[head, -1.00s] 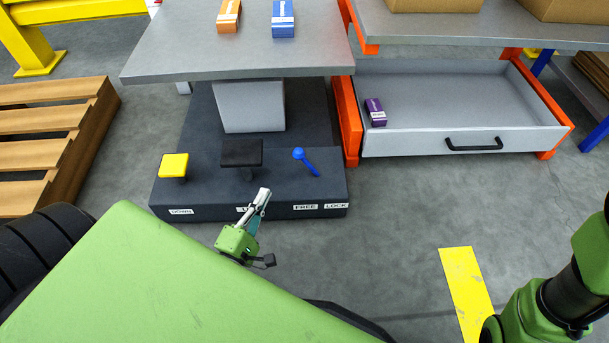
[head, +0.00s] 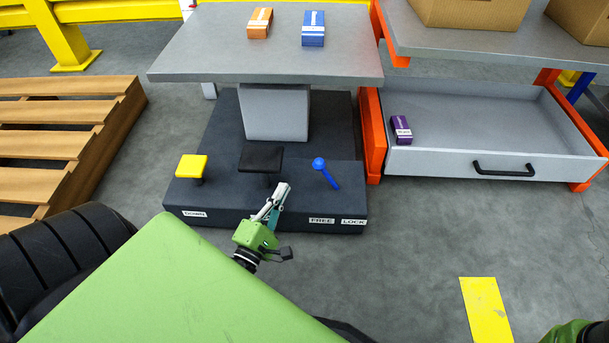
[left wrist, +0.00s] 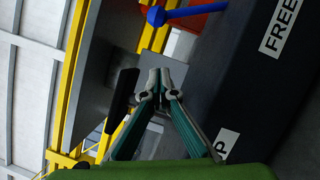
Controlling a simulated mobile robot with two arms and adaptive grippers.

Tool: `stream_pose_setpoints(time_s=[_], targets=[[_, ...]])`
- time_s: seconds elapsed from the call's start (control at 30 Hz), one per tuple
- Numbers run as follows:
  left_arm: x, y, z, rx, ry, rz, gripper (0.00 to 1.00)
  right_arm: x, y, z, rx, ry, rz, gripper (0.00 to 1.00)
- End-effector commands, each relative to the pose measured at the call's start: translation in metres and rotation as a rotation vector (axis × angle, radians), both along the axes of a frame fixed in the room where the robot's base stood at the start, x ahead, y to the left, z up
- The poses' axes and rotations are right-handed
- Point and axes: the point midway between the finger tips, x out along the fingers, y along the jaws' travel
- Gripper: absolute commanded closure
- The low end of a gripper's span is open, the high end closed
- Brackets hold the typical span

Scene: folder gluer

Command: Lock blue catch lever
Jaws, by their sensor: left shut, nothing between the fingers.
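The blue catch lever (head: 328,175) is on the right part of the dark base of a lift table (head: 265,60), its round knob at the upper left and its arm slanting down to the right. The base front carries FREE (head: 321,221) and LOCK (head: 353,222) labels. My left gripper (head: 281,188) is shut and empty at the base's front edge, left of the lever and apart from it. In the left wrist view, the lever's blue knob (left wrist: 156,16) is at the top, beyond the shut fingertips (left wrist: 160,82). My right gripper is out of view.
A black pedal (head: 261,158) is just beyond the left gripper, and a yellow pedal (head: 191,166) is further left. An open grey drawer (head: 480,150) holds a purple box (head: 401,130). A wooden pallet (head: 65,145) is at left. The floor right of the base is clear.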

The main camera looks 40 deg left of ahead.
Motion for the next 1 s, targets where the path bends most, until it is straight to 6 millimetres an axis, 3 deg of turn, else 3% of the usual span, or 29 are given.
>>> stream_pose_setpoints(time_s=[0.03, 0.3, 0.6, 1.0], targets=[[0.012, 0.003, -0.001, 0.000, -0.006, 0.000, 1.00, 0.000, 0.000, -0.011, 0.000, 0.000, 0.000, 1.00], [0.063, 0.007, 0.008, -0.004, -0.004, -0.001, 1.00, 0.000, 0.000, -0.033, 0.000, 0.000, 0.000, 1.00], [0.073, -0.021, 0.024, -0.002, -0.001, 0.001, 1.00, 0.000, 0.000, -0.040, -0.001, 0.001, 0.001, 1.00], [0.073, -0.023, 0.025, 0.001, 0.000, 0.000, 1.00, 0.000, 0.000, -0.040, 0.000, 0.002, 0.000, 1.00]])
